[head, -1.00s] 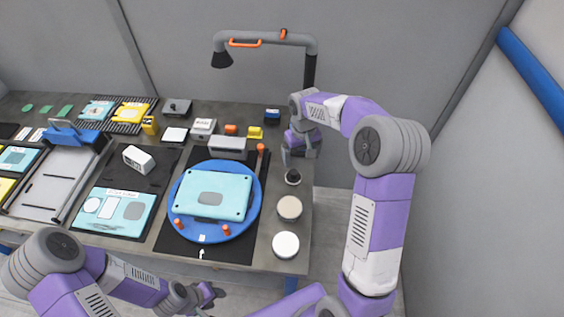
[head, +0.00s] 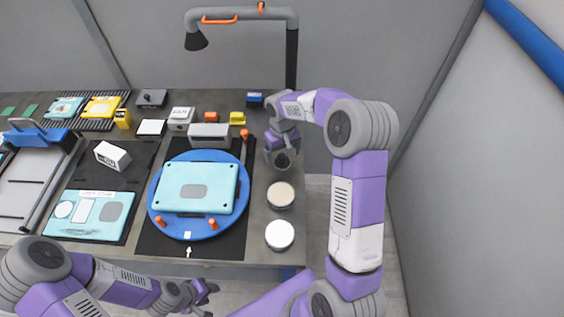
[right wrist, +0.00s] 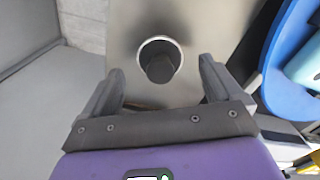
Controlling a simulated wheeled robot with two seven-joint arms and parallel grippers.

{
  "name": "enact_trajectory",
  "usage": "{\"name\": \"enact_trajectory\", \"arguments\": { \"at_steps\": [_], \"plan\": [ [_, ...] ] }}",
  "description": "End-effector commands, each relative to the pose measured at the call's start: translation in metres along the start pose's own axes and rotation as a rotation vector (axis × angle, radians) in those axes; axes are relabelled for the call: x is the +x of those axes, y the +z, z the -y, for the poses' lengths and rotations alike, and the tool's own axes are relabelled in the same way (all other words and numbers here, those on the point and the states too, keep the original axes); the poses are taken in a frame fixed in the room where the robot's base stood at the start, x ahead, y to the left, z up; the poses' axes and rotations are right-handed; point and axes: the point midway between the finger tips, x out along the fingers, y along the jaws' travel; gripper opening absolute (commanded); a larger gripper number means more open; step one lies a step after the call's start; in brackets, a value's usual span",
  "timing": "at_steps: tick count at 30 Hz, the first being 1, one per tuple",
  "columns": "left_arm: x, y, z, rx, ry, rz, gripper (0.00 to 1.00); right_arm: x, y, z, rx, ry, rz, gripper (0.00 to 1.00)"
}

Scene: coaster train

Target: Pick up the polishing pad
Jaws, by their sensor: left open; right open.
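A small round piece with a dark upright knob and a pale rim, which looks like the polishing pad (right wrist: 160,62), stands near the table's right edge. In the head view my right gripper (head: 283,157) is over it and partly hides it. In the right wrist view the open right gripper (right wrist: 160,78) has one finger on each side of the knob, with gaps between; I cannot tell the height left. My left gripper (head: 203,294) is open and empty, low in front of the table, away from the pad.
A beige round container (head: 281,195) and a white one (head: 279,236) stand in front of the pad along the table's right edge. A blue turntable (head: 160,222) bearing a light-blue panel (head: 196,187) lies to the left. A lamp (head: 291,58) stands behind.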

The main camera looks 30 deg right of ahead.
Motion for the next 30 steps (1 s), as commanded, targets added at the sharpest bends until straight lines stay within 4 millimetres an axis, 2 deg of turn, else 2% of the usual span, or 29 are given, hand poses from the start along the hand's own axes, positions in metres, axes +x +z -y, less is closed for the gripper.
{"name": "enact_trajectory", "arguments": {
  "at_steps": [1, 4, 11, 14, 24, 30],
  "plan": [
    [0.003, 0.0, 0.001, 0.0, 0.0, 0.0, 0.43, 0.011, 0.0, 0.001, -0.001, 0.0, 0.004, 0.93],
    [0.004, 0.0, 0.002, 0.0, 0.0, 0.0, 0.43, 0.023, 0.0, 0.001, -0.002, 0.0, 0.003, 0.93],
    [0.004, 0.0, 0.001, 0.0, 0.0, 0.0, 0.43, 0.025, 0.0, 0.001, -0.001, 0.0, 0.0, 0.93],
    [0.004, 0.0, 0.002, 0.0, 0.0, 0.0, 0.43, 0.025, 0.0, 0.001, -0.001, 0.0, 0.0, 0.81],
    [0.004, 0.0, 0.002, 0.0, 0.0, 0.0, 0.43, 0.025, 0.0, 0.0, -0.001, 0.0, 0.0, 0.28],
    [0.004, 0.0, 0.001, 0.0, 0.0, 0.0, 0.43, 0.024, 0.0, 0.0, -0.001, 0.001, -0.001, 0.27]
  ]
}}
